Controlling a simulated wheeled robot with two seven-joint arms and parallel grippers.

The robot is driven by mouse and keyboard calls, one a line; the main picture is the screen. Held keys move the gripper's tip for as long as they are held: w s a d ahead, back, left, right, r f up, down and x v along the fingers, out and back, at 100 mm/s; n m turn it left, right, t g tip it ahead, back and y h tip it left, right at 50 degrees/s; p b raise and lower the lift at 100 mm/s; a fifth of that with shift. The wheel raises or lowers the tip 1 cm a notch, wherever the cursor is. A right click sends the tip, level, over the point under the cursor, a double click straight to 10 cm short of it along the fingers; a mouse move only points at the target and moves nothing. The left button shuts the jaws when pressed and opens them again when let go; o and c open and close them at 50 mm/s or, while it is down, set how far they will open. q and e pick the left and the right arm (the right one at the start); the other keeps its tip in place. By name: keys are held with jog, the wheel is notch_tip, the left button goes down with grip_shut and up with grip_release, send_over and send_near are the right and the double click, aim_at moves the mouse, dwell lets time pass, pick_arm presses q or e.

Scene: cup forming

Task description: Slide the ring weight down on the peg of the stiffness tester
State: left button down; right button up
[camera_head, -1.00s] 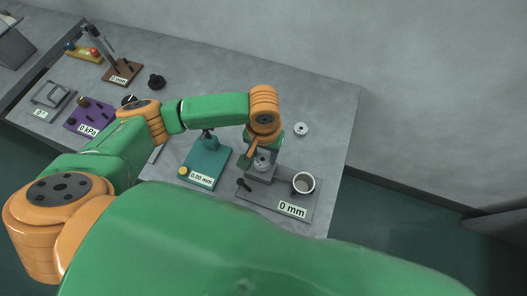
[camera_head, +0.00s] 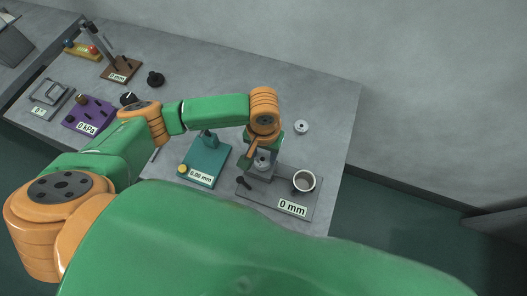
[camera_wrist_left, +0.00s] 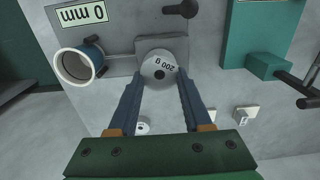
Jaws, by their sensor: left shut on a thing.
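The ring weight (camera_wrist_left: 158,66), a pale disc marked 200 g, is between the fingertips of my left gripper (camera_wrist_left: 160,76), which is shut on it. In the head view the weight (camera_head: 262,161) is partly covered by the gripper. The weight is over the tester's grey block (camera_wrist_left: 150,45). A dark spot shows in the weight's centre; I cannot tell how far down the peg it sits. My right gripper is not in view.
A second pale ring (camera_head: 301,128) lies on the table behind the tester. A teal gauge (camera_head: 204,163) stands to the left of the tester. A purple device (camera_head: 90,115) and a brown stand (camera_head: 122,72) are farther left.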

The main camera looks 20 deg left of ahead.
pick_arm(q)
jog(key=shift+f+b, duration=0.5)
jog(key=shift+f, duration=0.55)
dwell(0.4)
dwell(0.4)
grip_release()
dwell(0.3)
